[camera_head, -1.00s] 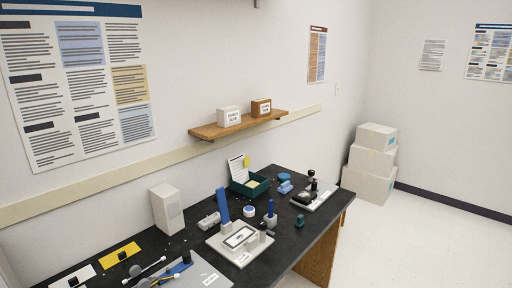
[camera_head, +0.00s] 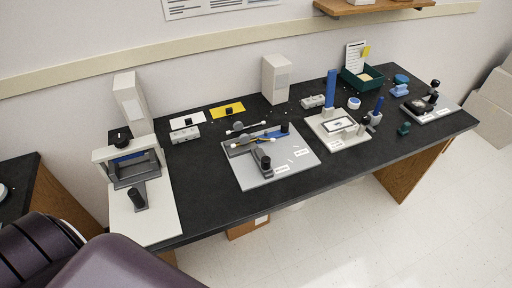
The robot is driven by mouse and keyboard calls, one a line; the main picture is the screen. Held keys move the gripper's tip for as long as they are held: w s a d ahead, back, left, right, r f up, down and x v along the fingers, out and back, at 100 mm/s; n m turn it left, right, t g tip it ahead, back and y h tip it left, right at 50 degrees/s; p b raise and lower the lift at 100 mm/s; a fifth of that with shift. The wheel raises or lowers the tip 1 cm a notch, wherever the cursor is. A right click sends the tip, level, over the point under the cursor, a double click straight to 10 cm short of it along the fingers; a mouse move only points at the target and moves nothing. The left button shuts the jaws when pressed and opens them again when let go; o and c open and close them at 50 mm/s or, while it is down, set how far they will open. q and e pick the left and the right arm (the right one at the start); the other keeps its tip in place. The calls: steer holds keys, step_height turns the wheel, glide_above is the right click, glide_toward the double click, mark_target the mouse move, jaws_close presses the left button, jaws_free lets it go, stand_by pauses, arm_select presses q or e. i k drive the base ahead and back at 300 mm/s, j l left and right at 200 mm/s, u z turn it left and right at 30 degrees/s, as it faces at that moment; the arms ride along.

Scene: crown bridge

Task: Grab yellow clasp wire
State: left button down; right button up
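A yellow card (camera_head: 238,107) lies flat near the back of the black bench, left of the tall white box. A small black piece (camera_head: 229,111) sits on it; any wire there is too small to make out. A white card (camera_head: 181,119) with a similar black piece lies to its left. In front, a grey plate (camera_head: 293,169) carries a thin rod with pale yellowish tips (camera_head: 237,142), blue and grey parts and a dark post. I cannot tell which of these is the clasp wire. Neither gripper is in view.
On the black bench (camera_head: 215,193), a white press-like device (camera_head: 146,212) stands left. A white base with a blue upright (camera_head: 331,89) and a green tray (camera_head: 364,84) stand right. The front bench strip is clear. A dark purple rounded form (camera_head: 130,262), unidentified, fills the lower left.

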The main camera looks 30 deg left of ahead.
mark_target(244, 139)
steer(key=i+l+u, duration=0.1)
steer(key=u, duration=0.3)
steer(key=l+u, duration=0.1)
steer(key=u, duration=0.3)
steer(key=i+l+u, duration=0.1)
steer(key=u, duration=0.3)
steer(key=l+u, duration=0.2)
steer(key=u, duration=0.2)
